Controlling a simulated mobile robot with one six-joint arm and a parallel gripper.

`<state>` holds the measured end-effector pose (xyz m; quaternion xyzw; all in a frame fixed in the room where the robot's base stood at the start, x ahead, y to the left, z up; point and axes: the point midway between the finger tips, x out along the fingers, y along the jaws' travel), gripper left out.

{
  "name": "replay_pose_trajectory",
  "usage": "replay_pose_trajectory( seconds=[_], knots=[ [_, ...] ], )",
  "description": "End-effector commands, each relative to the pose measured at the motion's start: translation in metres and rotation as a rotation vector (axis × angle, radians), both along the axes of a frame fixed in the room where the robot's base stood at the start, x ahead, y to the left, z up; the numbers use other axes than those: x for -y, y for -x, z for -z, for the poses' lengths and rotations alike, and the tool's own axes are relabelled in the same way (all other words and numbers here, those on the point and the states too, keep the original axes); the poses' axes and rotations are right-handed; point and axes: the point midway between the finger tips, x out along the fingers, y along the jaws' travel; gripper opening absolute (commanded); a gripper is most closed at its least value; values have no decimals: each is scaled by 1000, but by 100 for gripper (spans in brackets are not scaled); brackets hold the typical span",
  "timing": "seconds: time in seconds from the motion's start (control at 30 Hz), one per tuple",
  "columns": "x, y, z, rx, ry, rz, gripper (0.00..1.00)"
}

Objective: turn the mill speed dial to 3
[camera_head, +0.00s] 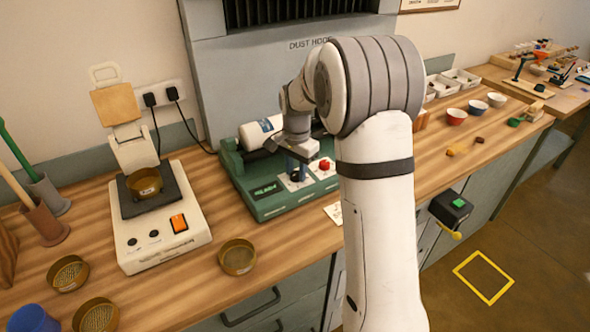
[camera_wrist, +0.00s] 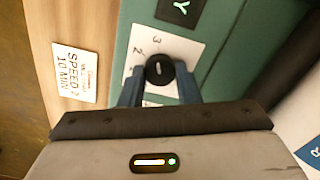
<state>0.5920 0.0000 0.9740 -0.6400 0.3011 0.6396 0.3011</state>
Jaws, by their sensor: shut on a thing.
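The green mill (camera_head: 285,205) stands on the bench and carries a white jar (camera_head: 260,132). Its black round speed dial (camera_wrist: 160,70) sits on a white scale plate (camera_wrist: 180,46) where I can read a 2 and a 3. A short pale mark shows on the dial's top; I cannot tell which number it points to. My gripper (camera_wrist: 159,84) is shut on the dial, with one blue-grey finger on each side. In the head view my gripper (camera_head: 297,170) reaches down at the mill's front panel and hides most of the dial.
A red button (camera_head: 324,164) is close beside my gripper, and a lit display (camera_head: 265,192) is on its left. A card (camera_wrist: 76,73) reading "SPEED 2 10 MIN" lies on the bench by the mill. A white sieve shaker (camera_head: 158,235) and a loose sieve (camera_head: 237,257) stand left.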

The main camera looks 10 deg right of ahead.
Motion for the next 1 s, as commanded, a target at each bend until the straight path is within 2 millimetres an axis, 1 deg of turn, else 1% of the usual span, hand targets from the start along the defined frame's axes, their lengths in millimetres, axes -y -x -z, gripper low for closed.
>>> replay_pose_trajectory(
  seconds=[0.03,0.13,0.17,0.4,0.63,0.73,0.87,1.0],
  knots=[
    [0,4,4,-14,0,0,7],
    [0,4,4,-15,-1,-1,7],
    [0,4,4,-14,0,-1,32],
    [0,2,2,-8,0,-1,51],
    [0,1,0,-3,0,-1,51],
    [0,1,-6,-1,0,-1,51],
    [0,0,-27,1,0,-1,51],
    [0,1,-51,0,0,-1,51]
  ],
)
